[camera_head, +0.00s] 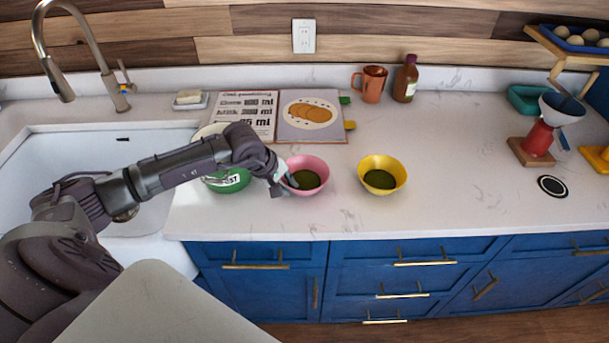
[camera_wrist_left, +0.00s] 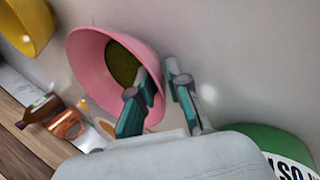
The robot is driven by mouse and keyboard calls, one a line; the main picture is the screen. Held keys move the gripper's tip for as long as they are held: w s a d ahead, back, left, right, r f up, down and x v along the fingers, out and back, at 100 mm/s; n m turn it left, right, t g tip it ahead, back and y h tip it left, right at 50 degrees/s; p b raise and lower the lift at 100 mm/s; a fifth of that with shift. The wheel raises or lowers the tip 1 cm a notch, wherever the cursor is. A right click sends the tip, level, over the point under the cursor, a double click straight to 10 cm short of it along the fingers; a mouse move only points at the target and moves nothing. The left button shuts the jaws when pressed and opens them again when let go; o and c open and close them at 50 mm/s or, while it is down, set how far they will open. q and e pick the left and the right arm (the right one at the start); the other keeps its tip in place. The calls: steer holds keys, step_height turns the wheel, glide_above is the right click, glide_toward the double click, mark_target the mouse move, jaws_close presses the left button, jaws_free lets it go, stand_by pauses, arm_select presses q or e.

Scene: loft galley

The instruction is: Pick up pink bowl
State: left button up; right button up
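The pink bowl (camera_head: 306,174) stands upright on the white counter, with dark green content inside. It also shows in the left wrist view (camera_wrist_left: 92,62). My left gripper (camera_head: 284,178) is at the bowl's left rim. In the left wrist view its fingers (camera_wrist_left: 160,75) are apart, one over the inside of the bowl and one outside, with the rim between them. A gap shows beside the rim, so the gripper looks open. My right gripper is not in view.
A yellow bowl (camera_head: 382,173) stands right of the pink bowl. A green container (camera_head: 228,182) is close on the left, partly behind my arm. A recipe book (camera_head: 311,114), copper mug (camera_head: 370,84) and brown bottle (camera_head: 405,79) stand behind. The counter's right middle is clear.

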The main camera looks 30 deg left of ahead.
arm_select(q)
steer(key=shift+w+d+f, duration=0.1)
steer(key=shift+w+f, duration=0.2)
steer(key=shift+f, duration=0.3)
jaws_close()
steer(key=shift+r, duration=0.15)
